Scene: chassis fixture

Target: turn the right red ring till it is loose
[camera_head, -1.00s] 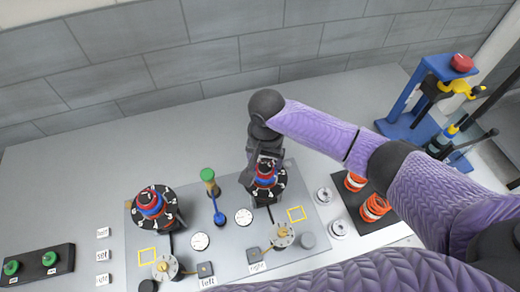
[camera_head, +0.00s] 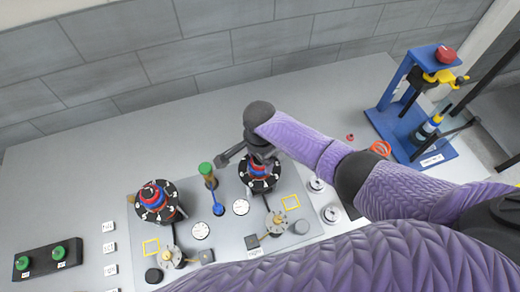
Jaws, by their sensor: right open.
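The right red ring (camera_head: 260,167) sits with blue parts on top of a black round dial fixture (camera_head: 260,184) on the grey panel. My right gripper (camera_head: 249,160) is just above and behind it, with its dark fingers spread wide. One finger reaches out to the left, and the gripper partly covers the ring's far side. I cannot tell whether a finger touches the ring. A similar left red ring (camera_head: 151,193) sits on the left dial fixture (camera_head: 158,212). My left gripper is not in view.
A green-topped post with a blue lever (camera_head: 218,208) stands between the fixtures. White gauges and yellow square outlines mark the panel (camera_head: 225,235). A blue press stand (camera_head: 402,118) is at the right; green buttons (camera_head: 59,252) are at the left. My purple arm covers the front right.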

